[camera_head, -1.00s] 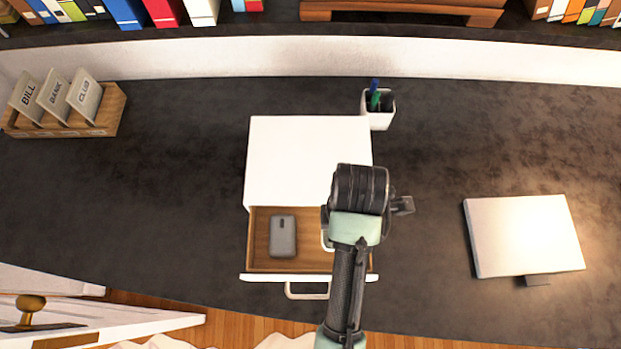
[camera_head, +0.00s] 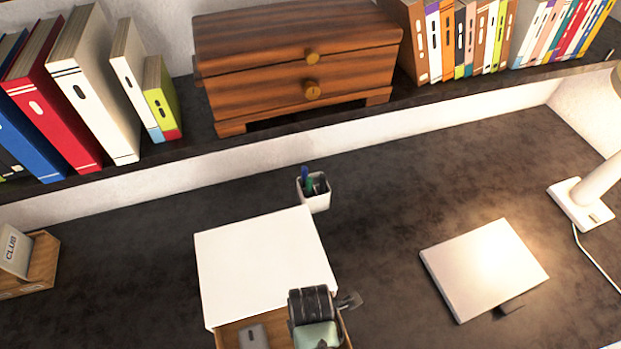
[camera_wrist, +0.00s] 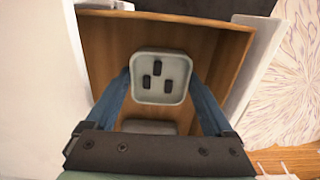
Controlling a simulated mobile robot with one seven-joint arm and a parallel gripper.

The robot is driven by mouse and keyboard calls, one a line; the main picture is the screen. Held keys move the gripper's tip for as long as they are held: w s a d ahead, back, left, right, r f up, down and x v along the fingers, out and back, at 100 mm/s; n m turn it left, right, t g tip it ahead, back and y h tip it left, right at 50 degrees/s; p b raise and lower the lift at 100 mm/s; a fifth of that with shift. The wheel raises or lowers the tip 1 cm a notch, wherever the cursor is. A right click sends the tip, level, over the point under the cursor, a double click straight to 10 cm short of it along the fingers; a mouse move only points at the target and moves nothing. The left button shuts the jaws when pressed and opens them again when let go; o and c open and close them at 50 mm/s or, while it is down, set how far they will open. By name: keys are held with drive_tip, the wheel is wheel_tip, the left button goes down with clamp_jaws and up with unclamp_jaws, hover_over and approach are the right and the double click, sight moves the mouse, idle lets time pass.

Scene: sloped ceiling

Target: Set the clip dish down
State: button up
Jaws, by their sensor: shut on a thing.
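The clip dish (camera_wrist: 160,97), a small pale grey-green square tray with three black clips in it, shows in the wrist view. My gripper (camera_wrist: 160,76) is shut on the clip dish, with one blue finger on each side. The dish is over the wooden inside of the open drawer (camera_wrist: 105,50); I cannot tell whether it touches the bottom. In the head view my wrist is above the right part of the open drawer (camera_head: 230,338). The dish and the fingers are hidden there.
A grey flat object (camera_head: 253,337) lies in the drawer left of my wrist. The white drawer unit (camera_head: 262,262) stands on the dark desk. A pen cup (camera_head: 315,195) is behind it. A silver laptop-like slab (camera_head: 484,268) and a lamp (camera_head: 583,203) are right.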

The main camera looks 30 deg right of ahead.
drive_tip(key=shift+f, duration=0.15)
drive_tip(key=o, duration=1.2)
wheel_tip(320, 180, up, 12)
drive_tip(key=shift+r+b, duration=0.15)
drive_tip(key=shift+b, duration=0.15)
